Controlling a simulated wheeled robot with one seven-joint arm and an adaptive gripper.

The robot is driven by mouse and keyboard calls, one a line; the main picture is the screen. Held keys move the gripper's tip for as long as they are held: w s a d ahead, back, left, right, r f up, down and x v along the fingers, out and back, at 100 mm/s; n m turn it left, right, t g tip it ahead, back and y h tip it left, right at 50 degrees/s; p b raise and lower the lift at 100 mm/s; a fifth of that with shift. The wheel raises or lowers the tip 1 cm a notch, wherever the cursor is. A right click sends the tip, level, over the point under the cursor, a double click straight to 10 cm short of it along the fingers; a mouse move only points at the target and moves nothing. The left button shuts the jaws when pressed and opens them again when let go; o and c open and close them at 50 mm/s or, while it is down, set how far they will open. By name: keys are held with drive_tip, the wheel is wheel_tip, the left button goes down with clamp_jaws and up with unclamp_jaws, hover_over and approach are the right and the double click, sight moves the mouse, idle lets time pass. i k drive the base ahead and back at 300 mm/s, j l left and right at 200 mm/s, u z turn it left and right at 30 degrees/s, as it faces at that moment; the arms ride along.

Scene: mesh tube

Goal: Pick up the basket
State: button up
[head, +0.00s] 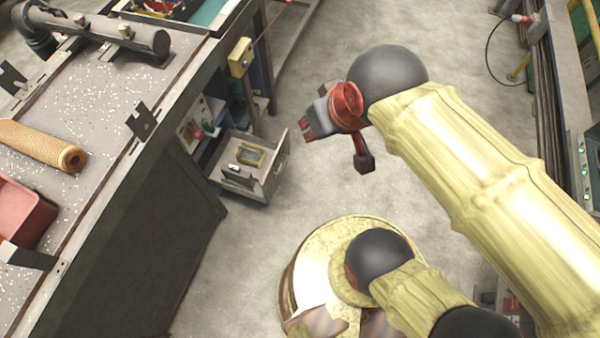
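A tan mesh tube (42,145), the most basket-like thing in view, lies on its side on the grey workbench at the left. Its round end with a small hole faces right, and its left end is cut off by the picture edge. A red open bin (22,212) sits nearer on the same bench, partly out of view. My gripper (335,146), red and dark grey, hangs over the floor to the right of the bench, well apart from the tube. Its fingers are spread apart, with nothing between them.
The workbench (95,119) has a raised edge with dark brackets (142,122) and a thick grey pipe (125,36) at the back. An open drawer (262,168) juts out below it. Rails and a cabinet line the right side. Clear floor (300,45) lies between.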

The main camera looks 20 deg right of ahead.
sight(246, 154)
drive_tip(key=u, duration=1.85)
drive_tip(key=z, duration=1.65)
drive_tip(key=i+l+u, duration=0.1)
drive_tip(key=u, duration=0.3)
drive_tip(key=l+u, duration=0.3)
drive_tip(key=u, duration=0.15)
drive_tip(key=l+u, duration=0.25)
drive_tip(key=u, duration=0.15)
drive_tip(key=l+u, duration=0.2)
drive_tip(key=l, duration=0.5)
drive_tip(key=l+u, duration=0.15)
drive_tip(key=l, duration=0.6)
drive_tip(key=l+u, duration=0.2)
drive_tip(key=l, duration=0.5)
drive_tip(key=k+l+u, duration=0.15)
drive_tip(key=l, duration=0.55)
